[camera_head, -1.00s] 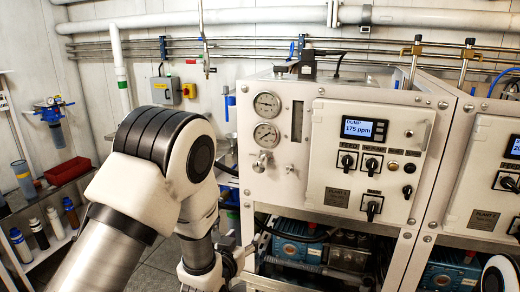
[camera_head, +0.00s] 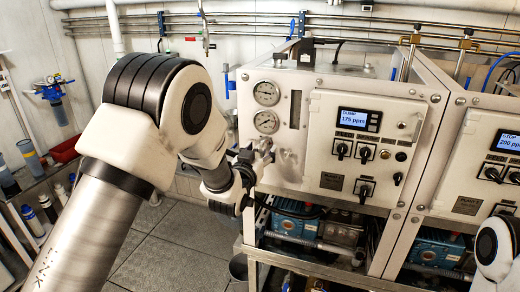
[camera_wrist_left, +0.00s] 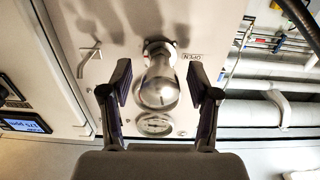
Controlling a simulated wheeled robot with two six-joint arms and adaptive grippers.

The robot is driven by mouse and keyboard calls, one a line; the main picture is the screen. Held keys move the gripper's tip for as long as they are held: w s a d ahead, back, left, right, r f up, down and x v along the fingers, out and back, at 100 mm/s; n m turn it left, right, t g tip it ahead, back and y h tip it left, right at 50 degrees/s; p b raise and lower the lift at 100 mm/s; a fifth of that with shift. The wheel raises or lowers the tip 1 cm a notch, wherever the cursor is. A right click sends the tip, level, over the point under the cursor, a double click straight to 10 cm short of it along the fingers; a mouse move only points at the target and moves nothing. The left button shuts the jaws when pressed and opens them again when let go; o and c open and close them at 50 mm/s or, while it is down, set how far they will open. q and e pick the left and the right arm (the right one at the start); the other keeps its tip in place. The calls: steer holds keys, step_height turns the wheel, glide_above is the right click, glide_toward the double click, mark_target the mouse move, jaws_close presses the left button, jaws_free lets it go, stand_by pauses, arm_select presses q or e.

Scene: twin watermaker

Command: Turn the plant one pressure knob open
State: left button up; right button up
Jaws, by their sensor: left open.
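The plant one panel (camera_head: 330,193) is the left white cabinet front, marked PLANT 1, with a lit "DUMP 175 ppm" display (camera_head: 359,119). Its metal pressure knob (camera_head: 265,145) sits below two round gauges and is partly hidden by my gripper. In the left wrist view the shiny knob (camera_wrist_left: 158,88) sticks out from the panel, with an "OPEN" label beside it. My left gripper (camera_head: 254,158) is at the knob. In the wrist view its open fingers (camera_wrist_left: 159,76) stand on either side of the knob, with gaps on both sides. My right gripper is out of view.
The upper gauge (camera_head: 266,93) and lower gauge (camera_head: 266,122) are just above the knob. Blue pumps (camera_head: 295,222) sit below. The plant two cabinet (camera_head: 483,165) is at right.

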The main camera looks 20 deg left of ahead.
arm_select(q)
jaws_close()
